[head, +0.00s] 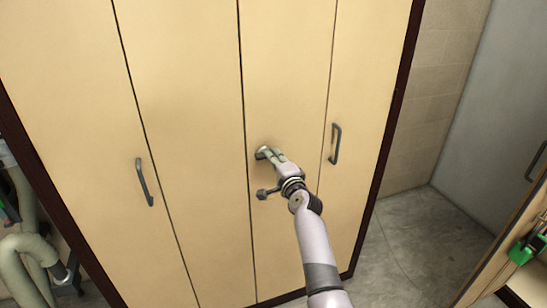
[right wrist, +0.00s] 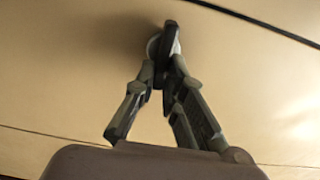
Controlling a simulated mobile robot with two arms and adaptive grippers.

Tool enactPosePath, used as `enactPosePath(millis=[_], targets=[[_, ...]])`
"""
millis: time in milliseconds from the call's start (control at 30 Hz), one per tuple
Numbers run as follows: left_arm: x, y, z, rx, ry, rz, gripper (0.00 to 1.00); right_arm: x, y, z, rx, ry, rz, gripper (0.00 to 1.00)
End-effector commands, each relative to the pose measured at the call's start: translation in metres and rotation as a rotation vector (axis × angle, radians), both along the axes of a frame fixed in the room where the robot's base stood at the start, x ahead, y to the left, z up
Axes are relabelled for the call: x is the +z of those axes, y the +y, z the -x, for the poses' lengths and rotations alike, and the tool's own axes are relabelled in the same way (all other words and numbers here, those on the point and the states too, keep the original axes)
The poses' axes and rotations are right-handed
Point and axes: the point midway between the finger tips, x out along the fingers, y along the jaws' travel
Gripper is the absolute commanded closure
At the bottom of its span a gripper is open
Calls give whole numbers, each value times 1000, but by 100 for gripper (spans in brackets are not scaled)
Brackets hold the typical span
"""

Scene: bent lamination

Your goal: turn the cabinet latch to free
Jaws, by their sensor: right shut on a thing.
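The cabinet (head: 185,110) has tall pale wooden doors in a dark frame. The latch (head: 261,153) is a small rounded metal piece on the face of a right-hand door, close to the seam on its left. My right gripper (head: 269,154) reaches up to it and is shut on it, covering much of it. In the right wrist view the two fingers (right wrist: 164,65) close together on the dark turn piece of the latch (right wrist: 169,38), with a pale round base behind it. The exact angle of the turn piece is hard to tell. My left gripper is not in view.
Dark bar handles stand out from the doors at left (head: 144,182) and right (head: 335,144). Thick pale pipes (head: 24,245) are at the lower left.

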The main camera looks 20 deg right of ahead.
Motion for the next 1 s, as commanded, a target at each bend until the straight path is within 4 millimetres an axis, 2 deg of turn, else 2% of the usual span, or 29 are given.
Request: enactPosePath(millis=[533,567,800,867,1000], targets=[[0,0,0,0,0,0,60,-2,0,0,0,3,-28,100],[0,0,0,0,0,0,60,-2,0,0,0,3,-28,89],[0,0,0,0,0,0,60,-1,0,0,0,2,-26,73],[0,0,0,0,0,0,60,-1,0,0,0,2,-26,69],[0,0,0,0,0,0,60,-1,0,0,0,2,-25,69]])
